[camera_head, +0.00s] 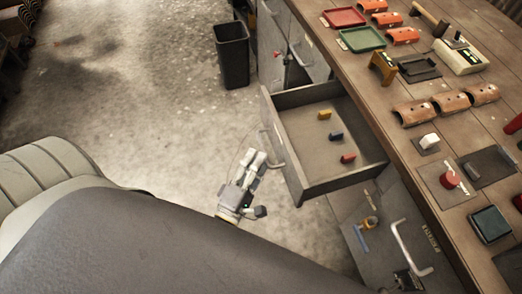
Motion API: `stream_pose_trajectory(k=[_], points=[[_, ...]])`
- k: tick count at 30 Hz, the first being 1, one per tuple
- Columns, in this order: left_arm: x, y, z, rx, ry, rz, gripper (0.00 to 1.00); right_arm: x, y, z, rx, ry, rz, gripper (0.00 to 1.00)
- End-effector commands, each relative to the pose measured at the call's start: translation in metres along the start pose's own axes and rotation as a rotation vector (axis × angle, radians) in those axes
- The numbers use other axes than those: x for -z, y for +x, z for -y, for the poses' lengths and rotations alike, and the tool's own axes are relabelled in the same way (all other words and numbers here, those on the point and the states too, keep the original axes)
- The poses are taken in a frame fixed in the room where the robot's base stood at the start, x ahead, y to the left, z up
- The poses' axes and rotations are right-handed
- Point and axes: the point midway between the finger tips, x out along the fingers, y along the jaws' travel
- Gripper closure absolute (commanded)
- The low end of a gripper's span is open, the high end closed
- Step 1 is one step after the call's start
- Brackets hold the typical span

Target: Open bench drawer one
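The bench drawer (312,96) is pulled out from the front of the wooden bench and stands open. My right gripper does not show.
The bench top (372,98) holds a red tray (344,17), a green tray (362,39) and several copper-coloured curved pieces. A black bin (232,55) stands on the floor behind the drawer. A large pale handle (408,250) is below the bench edge. Floor left of the drawer is clear.

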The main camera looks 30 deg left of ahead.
Motion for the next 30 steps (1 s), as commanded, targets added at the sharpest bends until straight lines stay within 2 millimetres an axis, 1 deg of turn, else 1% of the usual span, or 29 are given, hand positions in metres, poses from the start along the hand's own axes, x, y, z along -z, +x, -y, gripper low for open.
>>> stream_pose_trajectory(k=[1, 6, 9, 12, 15, 18, 30], points=[[0.000, -0.014, 0.001, 0.006, 0.000, 0.001, 0.68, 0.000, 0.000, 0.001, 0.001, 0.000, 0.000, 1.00], [0.000, -0.050, 0.001, 0.005, 0.001, 0.001, 0.68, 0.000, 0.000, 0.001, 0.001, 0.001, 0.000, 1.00], [0.000, -0.066, 0.001, 0.004, -0.001, 0.001, 0.68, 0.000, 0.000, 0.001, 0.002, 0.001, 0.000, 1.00], [0.000, -0.078, 0.001, 0.003, 0.000, 0.000, 0.68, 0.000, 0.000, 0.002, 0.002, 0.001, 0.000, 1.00], [0.000, -0.084, 0.001, 0.002, 0.000, 0.000, 0.68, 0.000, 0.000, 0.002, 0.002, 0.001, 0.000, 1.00], [0.000, -0.087, 0.000, 0.001, 0.000, 0.000, 0.68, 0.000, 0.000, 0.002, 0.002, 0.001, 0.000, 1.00], [0.000, -0.086, 0.000, 0.001, 0.000, 0.000, 0.68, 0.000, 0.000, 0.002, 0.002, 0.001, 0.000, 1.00]])
